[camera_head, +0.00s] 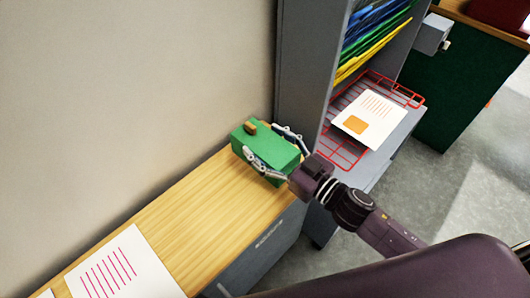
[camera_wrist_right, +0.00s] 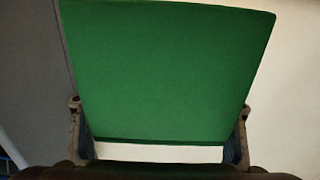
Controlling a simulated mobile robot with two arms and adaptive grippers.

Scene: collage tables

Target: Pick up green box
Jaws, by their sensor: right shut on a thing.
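A green box (camera_head: 268,150) with a small wooden knob (camera_head: 250,127) on its upper left is at the far end of the wooden-topped cabinet, near the wall. My right gripper (camera_head: 272,153) is shut on the green box, with one finger on each side of it. In the right wrist view the green box (camera_wrist_right: 165,70) fills most of the picture between the two fingers (camera_wrist_right: 158,145). I cannot tell whether the box rests on the wood or is slightly above it. My left gripper is not in view.
The wooden top (camera_head: 200,215) has a lined white sheet (camera_head: 122,268) at its near end. A grey shelf unit (camera_head: 303,70) stands right of the box, with colored folders (camera_head: 372,35) and a red wire tray (camera_head: 345,150) holding a paper (camera_head: 365,113). A dark green cabinet (camera_head: 455,85) stands further right.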

